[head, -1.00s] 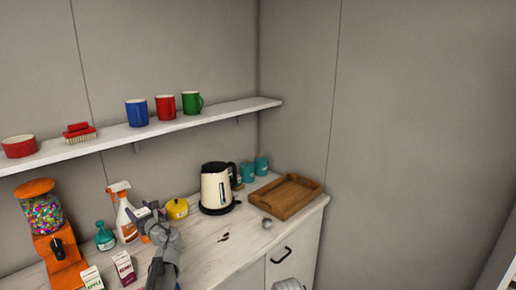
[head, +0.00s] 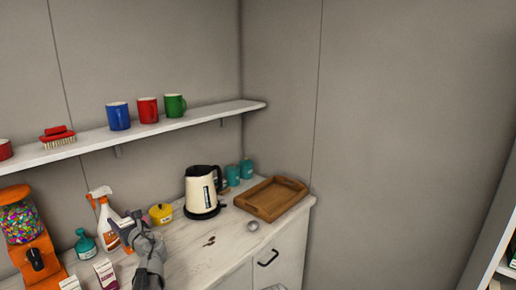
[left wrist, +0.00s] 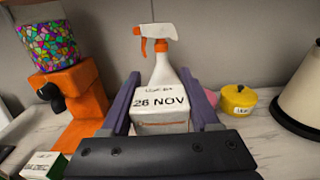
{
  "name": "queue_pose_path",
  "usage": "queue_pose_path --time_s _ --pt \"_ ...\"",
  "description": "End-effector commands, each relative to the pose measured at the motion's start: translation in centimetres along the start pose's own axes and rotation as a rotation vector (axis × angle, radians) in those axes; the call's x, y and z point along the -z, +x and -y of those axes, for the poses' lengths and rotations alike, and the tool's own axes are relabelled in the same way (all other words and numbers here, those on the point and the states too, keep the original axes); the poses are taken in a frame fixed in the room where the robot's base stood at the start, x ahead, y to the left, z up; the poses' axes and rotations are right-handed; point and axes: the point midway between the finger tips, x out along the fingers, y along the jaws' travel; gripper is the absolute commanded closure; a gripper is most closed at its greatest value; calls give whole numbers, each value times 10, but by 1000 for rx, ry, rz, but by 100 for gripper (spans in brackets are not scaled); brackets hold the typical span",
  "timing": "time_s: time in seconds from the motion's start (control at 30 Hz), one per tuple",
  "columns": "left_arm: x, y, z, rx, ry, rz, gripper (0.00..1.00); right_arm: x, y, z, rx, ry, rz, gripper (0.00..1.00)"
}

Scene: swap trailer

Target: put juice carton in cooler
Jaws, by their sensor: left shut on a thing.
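My left gripper (head: 126,224) is shut on a white carton (left wrist: 160,120) above the counter. In the left wrist view the carton sits between my purple fingers and bears the print "USE BY 26 NOV". Its front is hidden, so I cannot tell its flavour. Two more small cartons stand at the counter's near left edge: a dark pink-and-white one (head: 105,273) and a white-topped one (head: 70,283) cut by the picture edge. No cooler shows in either view. My right gripper is not clearly in view.
The counter (head: 195,262) holds an orange candy dispenser (head: 28,235), spray bottle (head: 104,215), teal bottle (head: 86,245), yellow pot (head: 160,214), kettle (head: 202,192) and wooden tray (head: 272,198). A wall shelf (head: 200,121) with mugs hangs above. Shelving (head: 490,250) stands far right.

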Motion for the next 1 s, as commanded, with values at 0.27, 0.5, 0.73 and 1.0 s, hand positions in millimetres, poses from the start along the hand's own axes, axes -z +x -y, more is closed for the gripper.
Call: queue_pose_path --time_s 0.27,0.5,0.73,1.0 --pt "0 0 0 0 0 0 100 0 0 0 0 0 0 50" --pt "-10 0 0 0 0 0 100 -1 -10 -1 0 0 0 50" --pt "-35 0 0 0 0 0 100 -2 -35 -3 0 0 0 50" --pt "-63 0 0 0 0 0 100 -4 -62 -6 0 0 0 50"
